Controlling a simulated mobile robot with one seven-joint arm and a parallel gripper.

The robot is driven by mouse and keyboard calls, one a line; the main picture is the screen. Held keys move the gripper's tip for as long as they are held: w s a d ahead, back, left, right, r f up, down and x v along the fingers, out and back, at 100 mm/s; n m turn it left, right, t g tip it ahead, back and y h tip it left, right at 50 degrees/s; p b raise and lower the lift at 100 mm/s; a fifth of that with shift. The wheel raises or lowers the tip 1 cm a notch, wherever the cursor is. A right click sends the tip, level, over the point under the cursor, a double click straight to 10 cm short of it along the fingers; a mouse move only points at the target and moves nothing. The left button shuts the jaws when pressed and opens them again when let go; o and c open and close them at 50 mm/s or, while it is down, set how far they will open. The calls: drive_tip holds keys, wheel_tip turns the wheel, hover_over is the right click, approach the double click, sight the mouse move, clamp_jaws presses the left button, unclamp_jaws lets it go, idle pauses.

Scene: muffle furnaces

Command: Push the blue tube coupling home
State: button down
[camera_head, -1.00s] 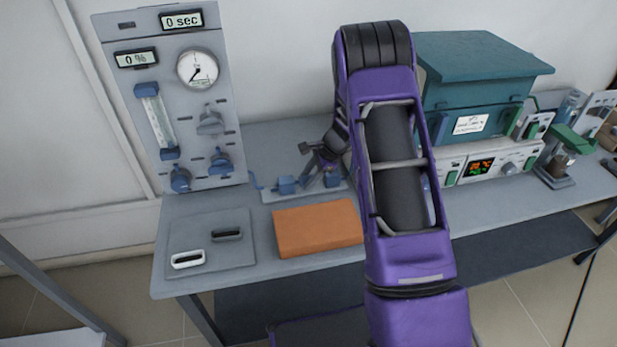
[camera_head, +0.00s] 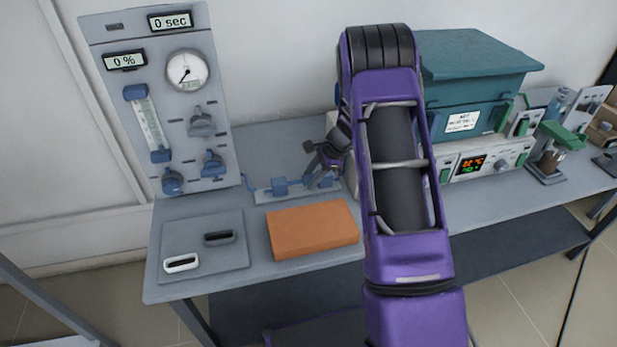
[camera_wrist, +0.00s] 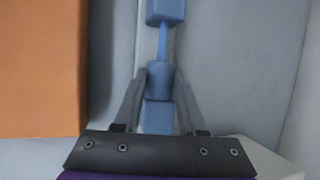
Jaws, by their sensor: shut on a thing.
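The blue tube coupling (camera_wrist: 160,79) shows in the wrist view as a short round piece between my two fingers. My gripper (camera_wrist: 161,85) is shut on it. A thin blue tube (camera_wrist: 163,43) runs from its far end to a blue block (camera_wrist: 165,11). Another blue block (camera_wrist: 158,117) lies on its near side, close to my palm; I cannot tell whether a gap is left between them. In the head view my gripper (camera_head: 323,172) is low over the grey mounting strip (camera_head: 300,194), at its right part. The left blue block (camera_head: 280,187) stands clear of it.
An orange brick (camera_head: 312,229) lies just in front of the strip. A grey plate with two handles (camera_head: 205,247) lies at left, below a gauge panel (camera_head: 165,100). A teal-topped furnace (camera_head: 478,85) stands right of my arm.

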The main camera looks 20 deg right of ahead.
drive_tip(key=c, duration=0.5)
unclamp_jaws()
drive_tip(key=shift+d, duration=0.35)
drive_tip(key=shift+o, duration=0.2)
drive_tip(key=shift+a, duration=0.1)
drive_tip(key=shift+r, duration=0.1)
drive_tip(key=p+v, duration=0.1)
drive_tip(key=v, duration=1.6)
drive_tip(key=shift+r, duration=0.15)
